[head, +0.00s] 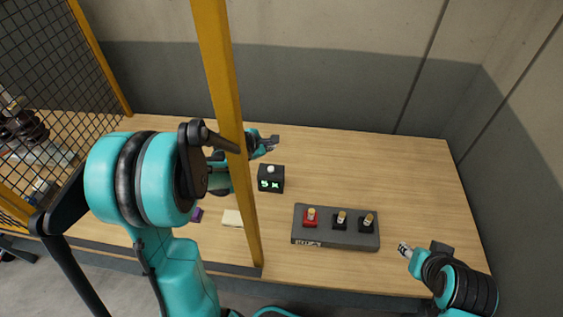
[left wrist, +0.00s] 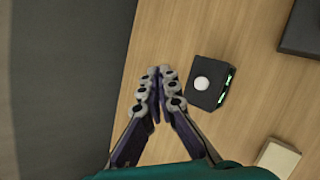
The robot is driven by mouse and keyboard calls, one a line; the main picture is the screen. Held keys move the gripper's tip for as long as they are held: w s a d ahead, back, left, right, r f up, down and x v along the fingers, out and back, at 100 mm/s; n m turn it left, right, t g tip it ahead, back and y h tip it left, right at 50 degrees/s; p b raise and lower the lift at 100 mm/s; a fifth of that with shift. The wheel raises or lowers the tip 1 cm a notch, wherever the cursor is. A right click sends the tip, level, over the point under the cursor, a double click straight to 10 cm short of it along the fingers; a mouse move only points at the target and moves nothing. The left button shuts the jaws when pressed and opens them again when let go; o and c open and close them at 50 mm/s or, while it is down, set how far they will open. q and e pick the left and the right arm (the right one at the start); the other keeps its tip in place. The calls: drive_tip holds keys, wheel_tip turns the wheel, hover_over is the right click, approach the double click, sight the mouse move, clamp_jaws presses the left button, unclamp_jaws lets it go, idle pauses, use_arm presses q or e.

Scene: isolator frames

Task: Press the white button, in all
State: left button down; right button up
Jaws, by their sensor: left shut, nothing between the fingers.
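The white button (head: 270,169) sits on top of a small black box (head: 272,184) whose front shows green characters that look like "5 x". The left wrist view also shows the white button (left wrist: 202,83) on the black box (left wrist: 208,98). My left gripper (head: 274,142) is behind the box in the head view, beyond the yellow post. In the left wrist view my left gripper (left wrist: 160,72) has its fingertips together and empty, to the left of the box and apart from the button. My right gripper (head: 404,249) is at the lower right; its jaw opening is unclear.
A yellow post (head: 226,80) crosses in front of my left arm. A grey panel (head: 335,238) with a red and two black bases lies right of the box. A cream block (head: 232,218) and a purple piece (head: 197,214) lie nearer. The wooden table (head: 400,160) is clear at the back right.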

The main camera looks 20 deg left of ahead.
sight(270, 170)
use_arm(q)
drive_tip(key=f+b, duration=0.2)
drive_tip(key=f, duration=0.1)
drive_tip(key=f+b, duration=0.5)
drive_tip(key=shift+s+a+f, duration=0.1)
drive_tip(key=shift+s+f, duration=0.15)
drive_tip(key=shift+f, duration=0.05)
use_arm(e)
wheel_tip(270, 170, down, 7)
drive_tip(key=shift+s+a, duration=0.15)
drive_tip(key=shift+s, duration=0.1)
use_arm(q)
drive_tip(key=shift+f, duration=0.15)
use_arm(e)
drive_tip(key=shift+f, duration=0.1)
idle(0.7)
use_arm(q)
drive_tip(key=shift+f+b, duration=0.3)
drive_tip(key=shift+b, duration=0.2)
use_arm(e)
drive_tip(key=shift+f, duration=0.3)
